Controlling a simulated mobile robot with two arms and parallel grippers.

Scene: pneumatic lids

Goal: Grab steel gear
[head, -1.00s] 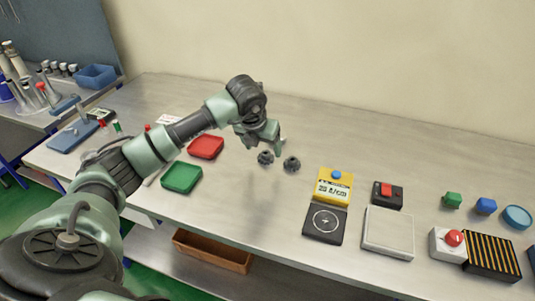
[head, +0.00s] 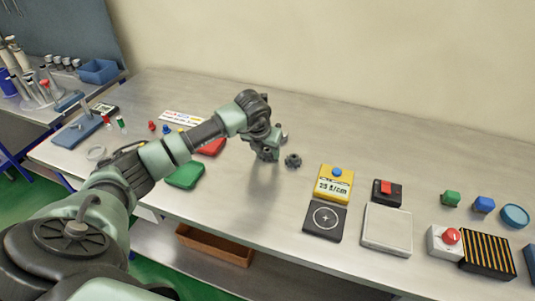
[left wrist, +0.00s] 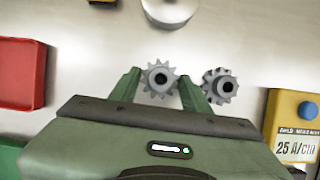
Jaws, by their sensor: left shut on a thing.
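Two small grey toothed gears lie close together on the metal table. In the left wrist view, the left gear (left wrist: 158,78) is between the fingers of my left gripper (left wrist: 160,88), which is shut on it. The right gear (left wrist: 220,86) is just outside the right finger; it also shows in the head view (head: 293,161). In the head view my left gripper (head: 266,155) points down at the table and hides the held gear. Both gears look alike in colour, so I cannot tell their metals apart. My right gripper is not in view.
A yellow meter (head: 335,183) stands right of the gears. A red tray (head: 212,147) and a green tray (head: 186,175) lie to the left, partly behind my arm. A round metal piece (left wrist: 170,8) is just beyond the gears. Bare table lies behind.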

